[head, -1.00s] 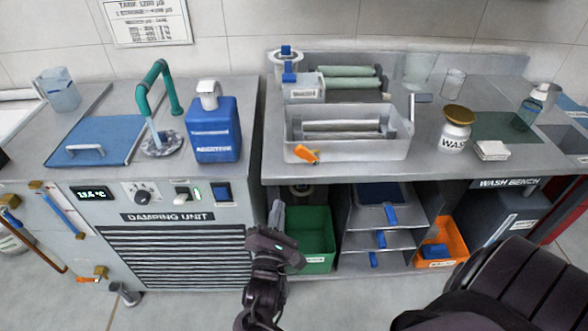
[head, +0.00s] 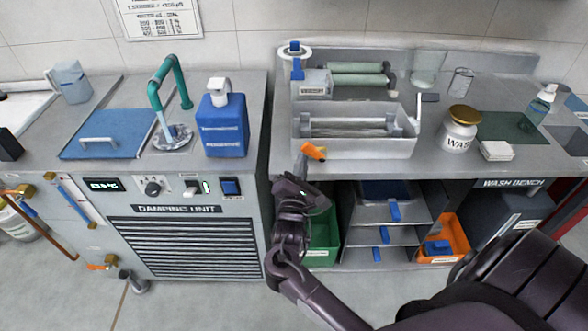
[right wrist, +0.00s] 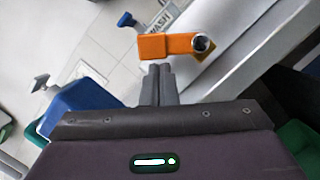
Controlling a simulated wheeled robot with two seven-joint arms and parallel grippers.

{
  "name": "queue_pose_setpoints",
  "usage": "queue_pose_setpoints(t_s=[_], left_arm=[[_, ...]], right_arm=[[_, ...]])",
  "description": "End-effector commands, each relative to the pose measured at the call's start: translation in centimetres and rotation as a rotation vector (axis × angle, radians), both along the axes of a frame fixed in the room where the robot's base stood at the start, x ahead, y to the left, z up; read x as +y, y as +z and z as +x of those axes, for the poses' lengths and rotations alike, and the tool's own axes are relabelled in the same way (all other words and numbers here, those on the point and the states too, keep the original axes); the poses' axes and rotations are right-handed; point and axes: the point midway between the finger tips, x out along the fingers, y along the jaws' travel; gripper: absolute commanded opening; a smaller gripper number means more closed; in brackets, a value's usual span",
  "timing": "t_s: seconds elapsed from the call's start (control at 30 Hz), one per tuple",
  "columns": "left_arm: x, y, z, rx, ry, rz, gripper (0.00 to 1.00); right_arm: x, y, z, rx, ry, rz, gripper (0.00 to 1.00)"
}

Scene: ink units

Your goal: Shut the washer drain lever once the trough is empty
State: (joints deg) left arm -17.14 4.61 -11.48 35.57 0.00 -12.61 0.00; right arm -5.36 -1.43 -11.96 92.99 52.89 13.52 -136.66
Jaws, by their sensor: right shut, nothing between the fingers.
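The washer trough (head: 355,147) is a grey open tray on the wash bench, with a roller lying across it. I cannot tell whether liquid is in it. The orange drain lever (head: 314,152) sits at the trough's lower front left, its handle lying sideways. The lever (right wrist: 168,46) also shows in the right wrist view, just beyond my fingertips. My right gripper (head: 303,166) is shut and empty, right below and in front of the lever. In the right wrist view its closed fingers (right wrist: 159,72) reach close to the lever; I cannot tell if they touch. My left gripper is not in view.
A blue bottle (head: 222,122) stands on the damping unit (head: 173,195) to the left. A green bin (head: 325,238), a shelf rack (head: 380,231) and an orange bin (head: 452,236) stand under the bench. A wash jar (head: 459,130) stands right of the trough.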

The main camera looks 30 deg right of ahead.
Motion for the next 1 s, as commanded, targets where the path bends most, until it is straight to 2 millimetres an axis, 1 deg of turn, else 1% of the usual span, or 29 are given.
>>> queue_pose_setpoints(t_s=[0.43,0.6,1.0], left_arm=[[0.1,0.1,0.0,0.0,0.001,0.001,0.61],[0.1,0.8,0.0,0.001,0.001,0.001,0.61],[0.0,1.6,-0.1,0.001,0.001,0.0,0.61]], right_arm=[[-0.1,0.2,-0.1,-0.001,0.001,0.003,0.0],[-0.2,0.5,-0.1,-0.017,0.0,0.029,0.0],[-0.2,0.8,-0.1,-0.049,-0.001,0.083,0.0]])
